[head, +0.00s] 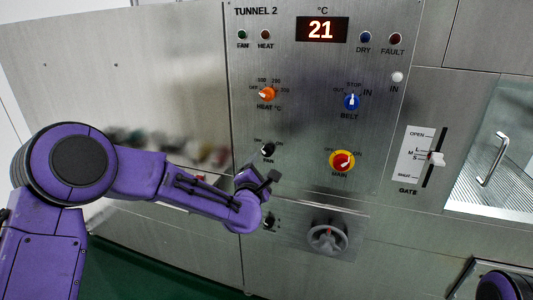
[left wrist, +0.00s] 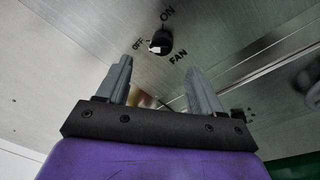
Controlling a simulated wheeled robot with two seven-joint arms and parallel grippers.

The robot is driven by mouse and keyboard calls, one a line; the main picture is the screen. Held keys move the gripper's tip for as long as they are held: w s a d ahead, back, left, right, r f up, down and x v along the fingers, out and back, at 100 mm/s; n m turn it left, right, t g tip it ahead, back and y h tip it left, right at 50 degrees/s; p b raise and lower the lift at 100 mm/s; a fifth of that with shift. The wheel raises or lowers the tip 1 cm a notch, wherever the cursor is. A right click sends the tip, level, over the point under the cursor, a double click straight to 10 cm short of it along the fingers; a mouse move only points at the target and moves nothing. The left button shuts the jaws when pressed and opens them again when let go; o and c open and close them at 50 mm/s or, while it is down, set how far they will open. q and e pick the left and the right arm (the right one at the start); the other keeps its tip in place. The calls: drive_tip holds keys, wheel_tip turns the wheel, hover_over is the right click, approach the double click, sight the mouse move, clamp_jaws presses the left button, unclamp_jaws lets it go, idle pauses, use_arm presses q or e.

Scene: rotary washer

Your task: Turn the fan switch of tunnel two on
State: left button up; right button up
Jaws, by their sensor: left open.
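The fan switch (head: 268,149) of tunnel two is a small black knob on the steel panel, below the heat knob. In the left wrist view the fan switch (left wrist: 161,42) sits between OFF and ON labels, its white mark on the OFF side. My left gripper (head: 264,178) is just below the switch in the head view. In the left wrist view its two grey fingers (left wrist: 159,68) are open and empty, with the knob beyond the gap between their tips. They look apart from the knob. My right gripper is not in view.
The orange heat knob (head: 267,94), blue belt knob (head: 352,101) and red-yellow main switch (head: 342,161) share the panel. Another black knob (head: 269,221) and a grey handwheel (head: 328,237) are below. The gate lever (head: 436,159) is at right. The green fan lamp (head: 242,34) is above.

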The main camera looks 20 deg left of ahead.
sight(267, 154)
use_arm(q)
drive_tip(key=w+p, duration=0.1)
drive_tip(key=w, duration=0.5)
drive_tip(key=w+p, duration=0.1)
drive_tip(key=w, duration=0.2)
drive_tip(key=shift+w+a+f+p, duration=0.2)
drive_tip(key=shift+w+a+p, duration=0.1)
drive_tip(key=shift+a, duration=0.1)
drive_tip(key=shift+c, duration=0.3)
drive_tip(key=c, duration=0.9)
